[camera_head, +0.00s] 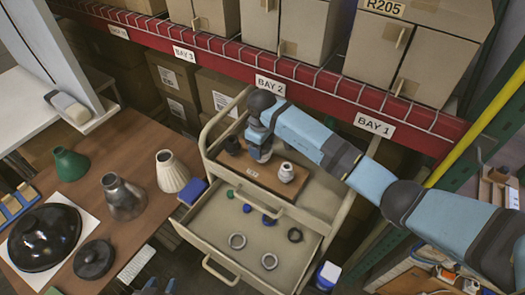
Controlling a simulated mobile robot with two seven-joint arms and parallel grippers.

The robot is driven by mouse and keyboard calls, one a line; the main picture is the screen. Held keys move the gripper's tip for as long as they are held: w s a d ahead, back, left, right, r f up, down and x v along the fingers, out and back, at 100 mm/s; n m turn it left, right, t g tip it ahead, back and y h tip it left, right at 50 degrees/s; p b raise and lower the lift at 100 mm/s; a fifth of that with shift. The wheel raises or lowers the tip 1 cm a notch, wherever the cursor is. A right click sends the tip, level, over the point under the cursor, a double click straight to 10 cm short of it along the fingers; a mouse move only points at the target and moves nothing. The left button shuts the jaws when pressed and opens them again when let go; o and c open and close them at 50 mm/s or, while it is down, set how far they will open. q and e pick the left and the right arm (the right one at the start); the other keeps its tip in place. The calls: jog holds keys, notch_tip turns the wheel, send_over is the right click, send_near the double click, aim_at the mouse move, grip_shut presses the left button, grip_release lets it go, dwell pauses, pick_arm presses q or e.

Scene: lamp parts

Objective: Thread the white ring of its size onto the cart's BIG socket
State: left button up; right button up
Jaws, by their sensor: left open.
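The cart (213,160) is beige, with a brown board (237,172) on its top. A dark socket (232,145) stands at the board's left and a pale socket (286,172) at its right; I cannot tell which is the BIG one. Two white rings lie apart in the open drawer: one (237,241) at left, one (269,261) nearer the front. My right arm reaches in from the right; its gripper (261,153) points down over the board between the sockets, its fingers mostly hidden. My left gripper (158,286) is open at the bottom edge, only its tips showing.
The drawer also holds a black ring (295,235) and small blue and green pieces. The brown table (135,160) at left carries lamp shades and a black dome (44,237). A red shelf (225,45) with boxes stands behind the cart.

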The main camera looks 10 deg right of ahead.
jog(key=shift+s+a+f, duration=0.1)
jog(key=shift+s+f, duration=0.05)
jog(key=shift+f, duration=0.1)
jog(key=o, duration=0.8)
jog(key=shift+c, duration=0.2)
jog(key=shift+o, duration=0.6)
jog(key=shift+r, duration=0.1)
